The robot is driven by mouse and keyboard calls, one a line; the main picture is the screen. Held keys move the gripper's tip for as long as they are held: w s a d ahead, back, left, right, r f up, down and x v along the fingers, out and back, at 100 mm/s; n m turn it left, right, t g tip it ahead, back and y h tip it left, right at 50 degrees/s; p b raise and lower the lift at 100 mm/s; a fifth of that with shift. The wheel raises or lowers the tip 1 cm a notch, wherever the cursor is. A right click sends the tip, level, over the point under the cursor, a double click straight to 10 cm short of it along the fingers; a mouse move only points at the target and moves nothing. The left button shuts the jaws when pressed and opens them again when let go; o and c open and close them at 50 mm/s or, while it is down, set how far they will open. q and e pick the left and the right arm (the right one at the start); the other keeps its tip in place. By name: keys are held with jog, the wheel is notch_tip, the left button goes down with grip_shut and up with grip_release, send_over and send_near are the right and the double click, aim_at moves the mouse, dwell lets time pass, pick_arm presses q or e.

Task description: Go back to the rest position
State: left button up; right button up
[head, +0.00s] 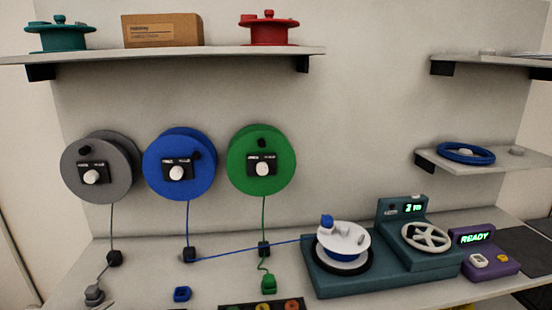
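Neither of my grippers shows in the head view, and no part of my arms is visible. Three spools hang on the wall: a grey one (83,176), a blue one (200,163) and a green one (278,166), each with a cord running down. The blue cord (250,245) passes a black guide and reaches the white and blue reel (343,240) on a teal machine (335,282). The machine carries a white handwheel (425,237) and a small lit display.
A purple unit (488,255) reading "READY" stands right of the machine. The upper shelf (215,55) holds a teal reel (58,37), a cardboard box (162,31) and a red reel (270,30). A blue ring (490,151) lies on a right shelf.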

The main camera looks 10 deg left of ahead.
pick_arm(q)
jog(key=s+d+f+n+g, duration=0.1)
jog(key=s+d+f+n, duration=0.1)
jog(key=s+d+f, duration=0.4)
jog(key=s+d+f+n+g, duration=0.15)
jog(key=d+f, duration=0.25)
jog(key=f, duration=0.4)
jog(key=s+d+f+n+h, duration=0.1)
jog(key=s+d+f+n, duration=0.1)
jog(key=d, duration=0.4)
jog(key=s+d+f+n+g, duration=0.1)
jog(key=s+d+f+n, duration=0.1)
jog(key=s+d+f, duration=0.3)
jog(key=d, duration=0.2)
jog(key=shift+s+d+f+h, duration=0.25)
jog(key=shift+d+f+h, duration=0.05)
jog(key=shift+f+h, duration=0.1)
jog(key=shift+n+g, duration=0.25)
